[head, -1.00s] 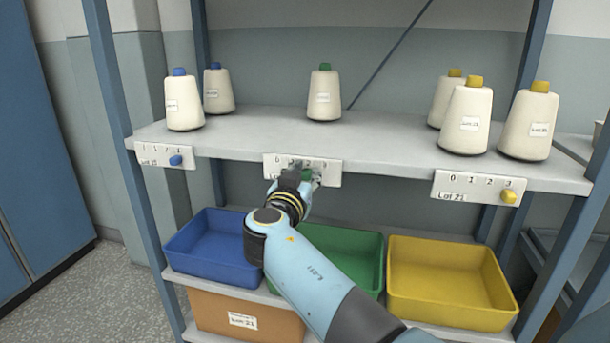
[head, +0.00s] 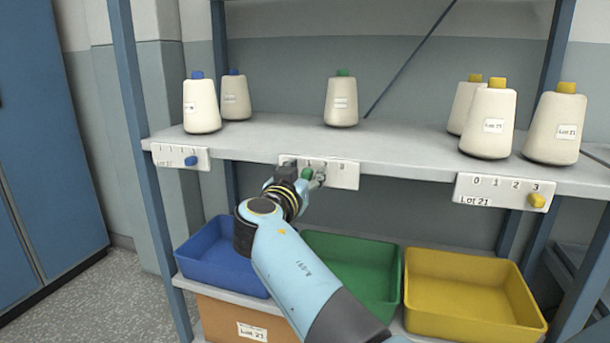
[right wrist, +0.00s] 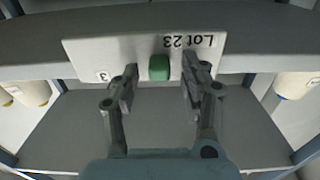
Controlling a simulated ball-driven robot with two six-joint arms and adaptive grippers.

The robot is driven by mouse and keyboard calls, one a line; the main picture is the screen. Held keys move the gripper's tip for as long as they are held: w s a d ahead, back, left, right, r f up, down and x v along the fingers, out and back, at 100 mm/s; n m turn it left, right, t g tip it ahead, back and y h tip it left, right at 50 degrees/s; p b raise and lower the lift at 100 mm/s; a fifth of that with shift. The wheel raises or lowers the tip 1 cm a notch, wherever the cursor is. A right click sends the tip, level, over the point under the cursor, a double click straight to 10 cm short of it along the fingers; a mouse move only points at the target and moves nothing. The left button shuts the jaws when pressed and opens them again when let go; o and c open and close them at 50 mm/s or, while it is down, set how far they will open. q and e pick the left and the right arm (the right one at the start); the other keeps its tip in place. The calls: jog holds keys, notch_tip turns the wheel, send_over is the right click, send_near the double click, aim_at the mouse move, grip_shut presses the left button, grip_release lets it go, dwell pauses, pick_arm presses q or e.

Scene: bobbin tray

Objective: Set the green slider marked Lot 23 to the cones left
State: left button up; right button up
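The green slider (head: 307,174) sits on a white number plate (head: 345,175) on the shelf's front edge, about below the 1. In the right wrist view the green slider (right wrist: 159,67) shows on the upside-down plate marked Lot 23 (right wrist: 85,52), well away from the 3. My right gripper (head: 312,182) is at the plate. In the right wrist view its fingers (right wrist: 159,84) stand open on both sides of the slider, with gaps. One green-topped cone (head: 341,103) stands on the shelf above. My left gripper is not in view.
Two blue-topped cones (head: 202,107) stand left, three yellow-topped cones (head: 490,122) right. A blue slider (head: 191,160) and a yellow slider (head: 536,200), at 3, sit on neighbouring plates. Blue (head: 181,262), green (head: 393,290) and yellow (head: 530,318) bins stand below.

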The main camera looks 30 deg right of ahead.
notch_tip(320, 180, up, 10)
dwell(0.6)
jog(key=shift+f, duration=0.1)
